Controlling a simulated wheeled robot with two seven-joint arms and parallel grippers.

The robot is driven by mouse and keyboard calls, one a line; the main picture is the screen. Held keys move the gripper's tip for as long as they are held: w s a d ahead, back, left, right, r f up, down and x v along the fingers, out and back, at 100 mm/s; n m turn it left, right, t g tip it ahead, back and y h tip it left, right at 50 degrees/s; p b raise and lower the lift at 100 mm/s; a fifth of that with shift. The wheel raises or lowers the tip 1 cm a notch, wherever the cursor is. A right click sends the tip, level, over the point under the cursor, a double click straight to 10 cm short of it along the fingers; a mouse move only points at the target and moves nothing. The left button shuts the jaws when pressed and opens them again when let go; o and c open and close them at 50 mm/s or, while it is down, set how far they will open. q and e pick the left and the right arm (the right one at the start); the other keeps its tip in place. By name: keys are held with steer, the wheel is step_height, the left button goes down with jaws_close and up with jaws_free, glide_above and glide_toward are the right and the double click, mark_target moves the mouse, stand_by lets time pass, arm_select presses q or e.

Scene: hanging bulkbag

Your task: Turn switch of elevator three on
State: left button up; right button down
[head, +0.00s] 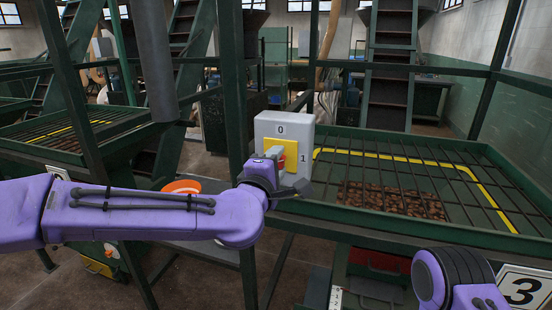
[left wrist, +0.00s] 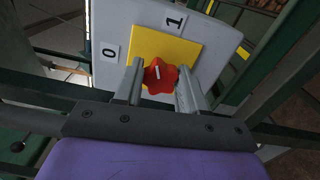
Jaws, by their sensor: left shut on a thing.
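The switch is a grey box (head: 300,135) with a yellow plate and a red star-shaped knob (left wrist: 160,76), labelled 0 at the top and 1 at the right in the head view. My left gripper (left wrist: 160,88) has its two fingers on either side of the red knob and is shut on it. A short white mark shows on the knob; I cannot tell for sure which label it points to. In the head view my left gripper (head: 279,160) hides part of the knob. My right arm shows at the lower right, its fingers out of frame.
A sign with the number 3 (head: 525,290) is at the lower right. A green grated hopper (head: 430,180) with brown beans lies right of the switch, and another grated hopper (head: 75,130) stands at the left. A green post (head: 236,110) stands just left of the switch box.

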arm_select(q)
steer(key=shift+m+p, duration=0.7)
steer(key=shift+m, duration=1.6)
steer(key=o, duration=1.1)
steer(key=shift+c, duration=0.2)
steer(key=b+v, duration=0.2)
steer(key=v, duration=0.8)
steer(key=shift+s, duration=0.25)
